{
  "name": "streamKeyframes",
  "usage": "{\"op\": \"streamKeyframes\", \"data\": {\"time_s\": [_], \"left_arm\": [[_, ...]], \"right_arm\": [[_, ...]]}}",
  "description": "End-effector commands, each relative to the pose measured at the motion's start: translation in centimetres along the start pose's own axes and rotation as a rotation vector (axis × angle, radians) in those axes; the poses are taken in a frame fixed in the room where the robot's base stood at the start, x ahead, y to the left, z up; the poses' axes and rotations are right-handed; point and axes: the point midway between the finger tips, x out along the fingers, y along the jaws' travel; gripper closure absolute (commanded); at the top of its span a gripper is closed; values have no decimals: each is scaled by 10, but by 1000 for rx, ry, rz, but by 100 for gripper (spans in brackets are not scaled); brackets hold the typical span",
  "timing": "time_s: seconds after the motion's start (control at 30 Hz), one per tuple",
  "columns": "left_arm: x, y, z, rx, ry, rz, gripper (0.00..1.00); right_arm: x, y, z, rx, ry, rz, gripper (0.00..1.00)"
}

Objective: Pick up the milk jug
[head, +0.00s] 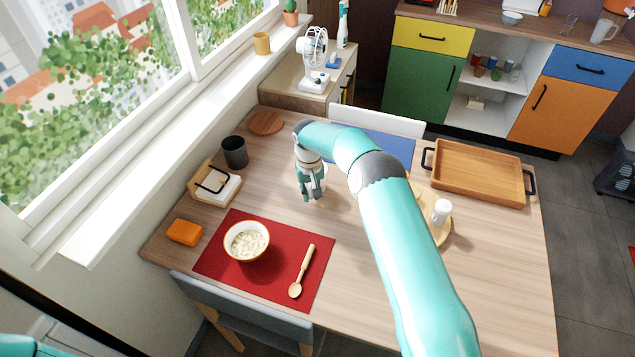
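I cannot clearly make out a milk jug on the table. A small white upright container (441,212) stands on a round wooden board (446,234) right of my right arm; I cannot tell if it is a jug. My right arm reaches across the table, and its gripper (313,194) points down above the table's middle, left of that container. Its fingers are too small and dark to tell open from shut, or whether anything is between them. The arm covers part of the round board. My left gripper is out of view.
A bowl of food (247,241) and a wooden spoon (301,271) lie on a red mat (215,262). A black cup (235,152), napkin holder (203,188) and orange block (185,232) stand at the left. A wooden tray (480,173) is at the right.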

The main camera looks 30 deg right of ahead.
Motion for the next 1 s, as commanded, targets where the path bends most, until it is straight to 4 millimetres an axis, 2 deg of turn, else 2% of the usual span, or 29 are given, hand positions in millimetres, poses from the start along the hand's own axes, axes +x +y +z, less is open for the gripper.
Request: {"op": "streamKeyframes", "data": {"time_s": [0.67, 0.87, 1.0], "left_arm": [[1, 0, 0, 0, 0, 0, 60], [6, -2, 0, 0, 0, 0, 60], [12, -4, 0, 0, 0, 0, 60]], "right_arm": [[-5, 1, -1, 1, 4, 0, 100], [-23, 1, -2, 2, 6, -1, 100], [-47, 1, -2, 2, 7, -1, 100]]}}
